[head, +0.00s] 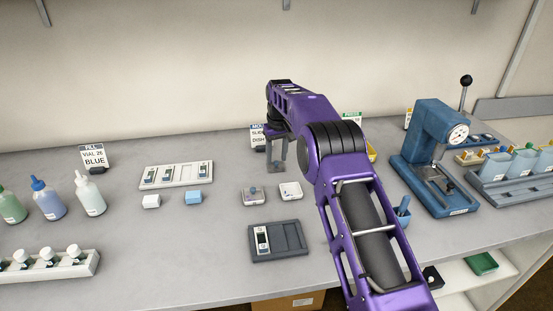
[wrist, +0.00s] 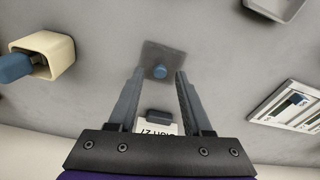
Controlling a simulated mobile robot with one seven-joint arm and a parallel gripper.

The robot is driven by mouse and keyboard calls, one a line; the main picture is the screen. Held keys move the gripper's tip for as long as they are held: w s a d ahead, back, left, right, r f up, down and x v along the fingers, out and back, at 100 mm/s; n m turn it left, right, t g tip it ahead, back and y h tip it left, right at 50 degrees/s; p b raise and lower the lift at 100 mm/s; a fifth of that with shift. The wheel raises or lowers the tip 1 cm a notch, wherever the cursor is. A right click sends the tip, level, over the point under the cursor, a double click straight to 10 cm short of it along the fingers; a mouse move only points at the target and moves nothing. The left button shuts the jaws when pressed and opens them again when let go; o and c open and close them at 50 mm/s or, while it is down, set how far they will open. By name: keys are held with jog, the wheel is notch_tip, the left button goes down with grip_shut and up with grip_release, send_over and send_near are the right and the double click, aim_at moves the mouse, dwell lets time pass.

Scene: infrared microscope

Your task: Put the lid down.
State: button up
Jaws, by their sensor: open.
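The lid (wrist: 175,56) is a dark, see-through square with a round blue knob (wrist: 160,72). In the wrist view it appears to lie flat on the grey counter. My gripper (wrist: 160,75) is open above it, with one finger on each side of the knob and a gap on both sides. In the head view my gripper (head: 277,170) points down at the counter behind two small dishes; I cannot make out the lid there. One small dish (head: 254,197) has a bluish knob on top, and a whitish dish (head: 290,190) stands to its right.
A white slide tray (head: 177,182) stands to the left, a dark slide tray (head: 261,252) in front. A sign (wrist: 158,130) stands close behind my fingers. A cream holder with a blue item (wrist: 60,50) is at the wrist view's left. A blue press (head: 432,145) is at right.

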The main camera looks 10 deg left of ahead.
aim_at(278, 169)
notch_tip(278, 169, up, 11)
jog(key=s, duration=0.1)
jog(key=shift+d, duration=0.3)
jog(key=shift+s+a, duration=0.1)
